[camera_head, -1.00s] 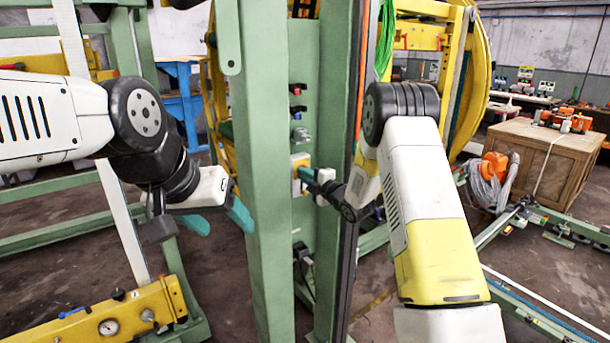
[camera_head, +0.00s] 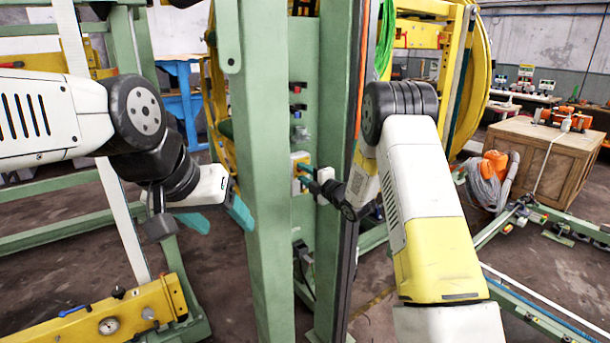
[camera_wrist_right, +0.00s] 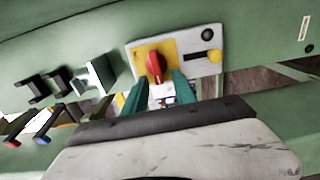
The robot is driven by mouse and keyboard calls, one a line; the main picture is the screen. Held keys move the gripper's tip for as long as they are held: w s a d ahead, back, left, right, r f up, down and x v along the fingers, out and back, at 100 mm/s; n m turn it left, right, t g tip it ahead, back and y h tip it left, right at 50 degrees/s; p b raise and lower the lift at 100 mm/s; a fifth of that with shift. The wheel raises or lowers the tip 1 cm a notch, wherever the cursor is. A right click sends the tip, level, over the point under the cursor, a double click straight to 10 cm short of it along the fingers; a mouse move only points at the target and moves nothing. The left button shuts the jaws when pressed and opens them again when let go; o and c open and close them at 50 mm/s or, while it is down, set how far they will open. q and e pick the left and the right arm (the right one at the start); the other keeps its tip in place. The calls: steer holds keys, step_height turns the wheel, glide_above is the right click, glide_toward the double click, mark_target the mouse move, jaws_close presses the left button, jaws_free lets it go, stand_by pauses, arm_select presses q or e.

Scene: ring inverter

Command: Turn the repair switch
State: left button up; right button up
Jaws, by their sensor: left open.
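The repair switch is a red rotary knob (camera_wrist_right: 155,66) on a yellow plate, set in a light grey panel (camera_wrist_right: 203,68) on the green post. In the head view the switch box (camera_head: 296,186) is partly hidden by my right gripper (camera_head: 306,173). In the right wrist view the two teal fingers of my right gripper (camera_wrist_right: 161,80) are apart, with the red knob lying between and just beyond their tips. I cannot tell whether they touch it. My left gripper (camera_head: 218,217) is open and empty, left of the green post.
A yellow knob (camera_wrist_right: 207,57) and a black button (camera_wrist_right: 208,35) sit beside the switch. Dark clips (camera_wrist_right: 45,88) and red and blue levers (camera_wrist_right: 41,142) line the same post. A wooden crate (camera_head: 530,160) stands at the right. A yellow beam (camera_head: 110,315) lies front left.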

steer(key=v, duration=0.8)
steer(key=shift+w+r, duration=0.1)
